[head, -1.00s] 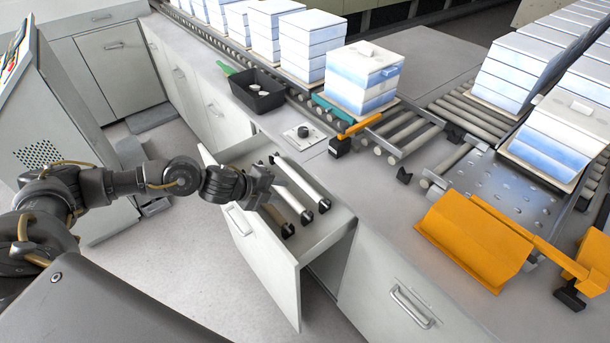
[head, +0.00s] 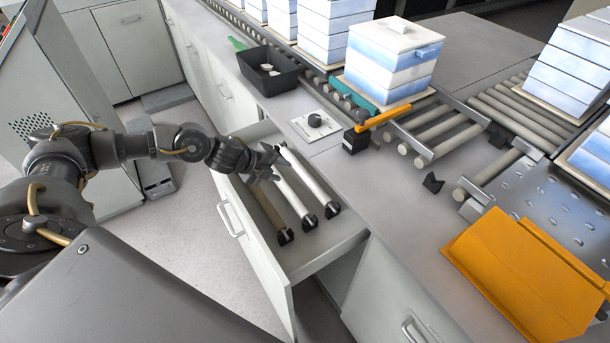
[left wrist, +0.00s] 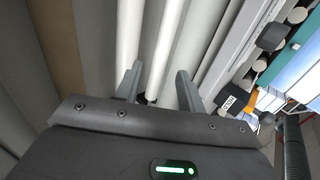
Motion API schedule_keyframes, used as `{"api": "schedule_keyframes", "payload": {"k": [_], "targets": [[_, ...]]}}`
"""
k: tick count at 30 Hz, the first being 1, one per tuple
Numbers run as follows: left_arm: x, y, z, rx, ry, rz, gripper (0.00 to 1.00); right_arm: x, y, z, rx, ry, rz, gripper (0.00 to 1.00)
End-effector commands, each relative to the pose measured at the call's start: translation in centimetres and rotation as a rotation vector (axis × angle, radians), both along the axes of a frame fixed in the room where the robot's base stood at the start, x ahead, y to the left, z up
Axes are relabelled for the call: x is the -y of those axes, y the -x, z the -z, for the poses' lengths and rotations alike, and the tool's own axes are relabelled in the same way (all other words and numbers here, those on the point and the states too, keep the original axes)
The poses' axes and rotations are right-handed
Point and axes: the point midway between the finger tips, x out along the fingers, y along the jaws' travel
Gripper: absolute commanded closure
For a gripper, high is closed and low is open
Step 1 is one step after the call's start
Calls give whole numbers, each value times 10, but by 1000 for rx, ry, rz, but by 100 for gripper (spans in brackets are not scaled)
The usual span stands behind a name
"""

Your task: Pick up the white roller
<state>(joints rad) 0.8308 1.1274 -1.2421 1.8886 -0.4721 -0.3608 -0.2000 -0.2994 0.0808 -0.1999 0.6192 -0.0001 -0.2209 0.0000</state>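The open drawer (head: 335,248) holds two white rollers with black end caps, the middle one (head: 291,192) and the right one (head: 310,178). A tan roller (head: 268,212) lies to their left. My left gripper (head: 274,166) is at the far ends of the white rollers, hiding part of them. In the left wrist view, my left gripper (left wrist: 160,68) is open. One white roller (left wrist: 167,38) shows between its fingers, and the other white roller (left wrist: 130,32) runs toward the left finger. I cannot tell whether the fingers touch either. My right gripper is not in view.
The counter edge is close to the right of the drawer. An orange angled part (head: 520,270) sits at right.

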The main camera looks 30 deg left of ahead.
Motion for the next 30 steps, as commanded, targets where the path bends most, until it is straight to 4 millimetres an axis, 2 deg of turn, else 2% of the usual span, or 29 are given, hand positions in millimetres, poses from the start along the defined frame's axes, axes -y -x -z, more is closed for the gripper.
{"api": "schedule_keyframes", "payload": {"k": [2,9,17,24,30], "targets": [[7,-8,6,-2,3,4,61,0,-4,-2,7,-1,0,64],[20,-29,31,0,2,4,61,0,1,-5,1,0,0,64],[21,-34,37,1,1,2,61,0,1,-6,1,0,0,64],[29,-57,55,0,0,1,61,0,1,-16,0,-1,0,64],[36,-67,70,1,1,1,61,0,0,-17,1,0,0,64]]}}
